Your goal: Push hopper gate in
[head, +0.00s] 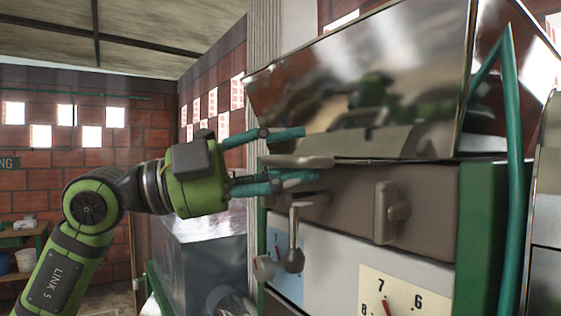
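The hopper (375,70) is a shiny metal bin on top of the machine at the right. A flat grey-brown plate end (305,161), which looks like the hopper gate's handle, sticks out to the left below the hopper. My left gripper (308,154) is open, with one teal finger above this end and the others below it. I cannot tell whether the fingers touch it. The rest of the gate is hidden under the hopper. My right gripper is not in view.
A brown panel with an upright handle (391,212) is below the hopper. A lever with a dark knob (293,259) hangs under my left fingers. A numbered dial (404,297) is lower down. A teal bar (514,170) stands at the right.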

